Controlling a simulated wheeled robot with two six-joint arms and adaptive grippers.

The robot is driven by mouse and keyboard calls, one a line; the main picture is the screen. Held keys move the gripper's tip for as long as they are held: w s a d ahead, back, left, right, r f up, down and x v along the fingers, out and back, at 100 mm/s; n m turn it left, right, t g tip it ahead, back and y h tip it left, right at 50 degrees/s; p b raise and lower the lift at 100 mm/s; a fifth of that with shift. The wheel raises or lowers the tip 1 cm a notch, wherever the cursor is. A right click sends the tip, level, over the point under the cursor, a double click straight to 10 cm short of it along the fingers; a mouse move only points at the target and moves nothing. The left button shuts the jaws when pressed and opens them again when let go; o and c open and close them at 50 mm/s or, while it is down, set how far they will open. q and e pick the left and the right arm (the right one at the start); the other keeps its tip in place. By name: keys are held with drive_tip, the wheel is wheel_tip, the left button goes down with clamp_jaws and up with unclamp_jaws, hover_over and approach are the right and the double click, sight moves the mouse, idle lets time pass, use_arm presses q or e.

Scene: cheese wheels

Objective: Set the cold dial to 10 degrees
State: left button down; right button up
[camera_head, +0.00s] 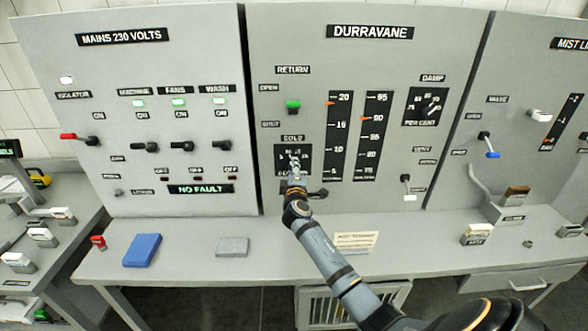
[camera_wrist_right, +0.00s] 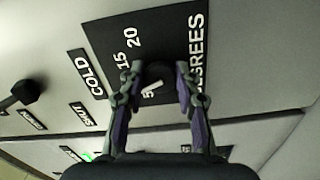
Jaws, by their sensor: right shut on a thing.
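The cold dial's black plate (camera_head: 281,150) sits on the Durravane panel under a COLD label (camera_head: 292,138). In the right wrist view the plate (camera_wrist_right: 163,42) shows 20, 15 and 5; no 10 can be made out. My right gripper (camera_head: 295,163) is at the dial and covers much of it. In the wrist view its fingers (camera_wrist_right: 159,76) are on either side of the dark knob (camera_wrist_right: 155,72), shut on it. A short white mark shows on the knob near the 5. Its exact reading is unclear. My left gripper is out of view.
A dark lever (camera_head: 318,193) is close below. A blue book (camera_head: 142,250) and grey block (camera_head: 232,247) lie on the desk.

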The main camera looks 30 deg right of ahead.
drive_tip(key=shift+f, duration=0.1)
idle(0.3)
drive_tip(key=o, duration=1.1)
drive_tip(key=v, duration=1.2)
drive_tip(key=shift+a, duration=0.1)
